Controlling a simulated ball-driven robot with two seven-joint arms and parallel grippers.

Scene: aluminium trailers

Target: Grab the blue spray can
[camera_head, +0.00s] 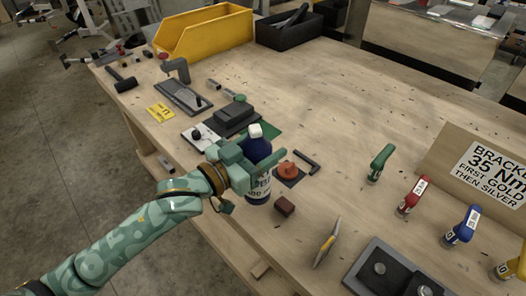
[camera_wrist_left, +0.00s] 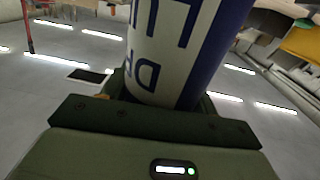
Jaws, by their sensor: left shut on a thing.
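The blue spray can (camera_head: 257,187) stands about upright at the near edge of the wooden workbench, with a white cap and a white label. My left gripper (camera_head: 262,165) is shut around its body, with the fingers on the can below the cap. In the left wrist view the can (camera_wrist_left: 180,50) fills the space in front of the gripper, its blue and white label close to the camera. Whether its base touches the bench is hard to tell. My right gripper is not in view.
On the workbench (camera_head: 330,110), a red knob (camera_head: 287,170) and a dark red block (camera_head: 284,206) lie close to the can. A yellow bin (camera_head: 205,38) and black bin (camera_head: 288,32) stand at the back. Colored-handled tools stand at right. The bench's middle is clear.

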